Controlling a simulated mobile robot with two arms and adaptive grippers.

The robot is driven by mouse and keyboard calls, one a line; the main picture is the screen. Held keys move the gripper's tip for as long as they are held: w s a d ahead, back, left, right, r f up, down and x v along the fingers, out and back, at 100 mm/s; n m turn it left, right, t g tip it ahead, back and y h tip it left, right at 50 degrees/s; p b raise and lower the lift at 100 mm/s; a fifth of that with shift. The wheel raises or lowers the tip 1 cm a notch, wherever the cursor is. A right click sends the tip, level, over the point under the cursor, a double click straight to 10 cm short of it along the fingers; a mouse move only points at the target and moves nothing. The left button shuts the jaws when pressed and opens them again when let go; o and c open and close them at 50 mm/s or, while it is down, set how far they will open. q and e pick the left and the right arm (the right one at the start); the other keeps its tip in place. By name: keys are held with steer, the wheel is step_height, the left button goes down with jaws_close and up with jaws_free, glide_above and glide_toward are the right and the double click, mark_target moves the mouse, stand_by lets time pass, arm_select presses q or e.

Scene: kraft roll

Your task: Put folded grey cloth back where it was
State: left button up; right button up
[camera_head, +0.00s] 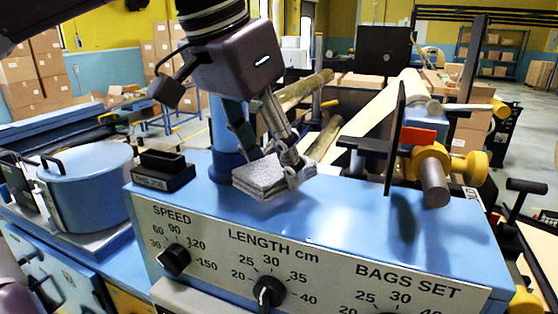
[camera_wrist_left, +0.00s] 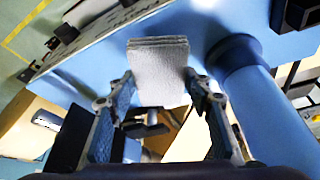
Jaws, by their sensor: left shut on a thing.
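The folded grey cloth (camera_head: 262,177) is a small layered square at the top of the blue machine housing in the head view. My left gripper (camera_head: 268,170) comes down from above and is shut on it. In the left wrist view the cloth (camera_wrist_left: 158,72) sits between the two fingertips of the left gripper (camera_wrist_left: 150,95), its layered edge facing away. I cannot tell whether the cloth touches the housing top or is slightly above it. My right gripper is not in view.
The blue housing (camera_head: 345,207) has labelled knobs on its front. A black holder (camera_head: 163,171) stands left of the cloth, beside a blue lidded pot (camera_head: 88,187). A blue post (camera_head: 227,130) rises behind the cloth.

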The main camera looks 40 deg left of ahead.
mark_target(273, 165)
arm_select(q)
steer(key=shift+w, duration=0.8)
steer(key=shift+f+p, duration=0.3)
steer(key=shift+p, duration=0.05)
steer(key=shift+f+p, duration=0.45)
steer(key=shift+f, duration=0.45)
steer(key=shift+s+f, duration=0.1)
steer(key=shift+f, duration=0.5)
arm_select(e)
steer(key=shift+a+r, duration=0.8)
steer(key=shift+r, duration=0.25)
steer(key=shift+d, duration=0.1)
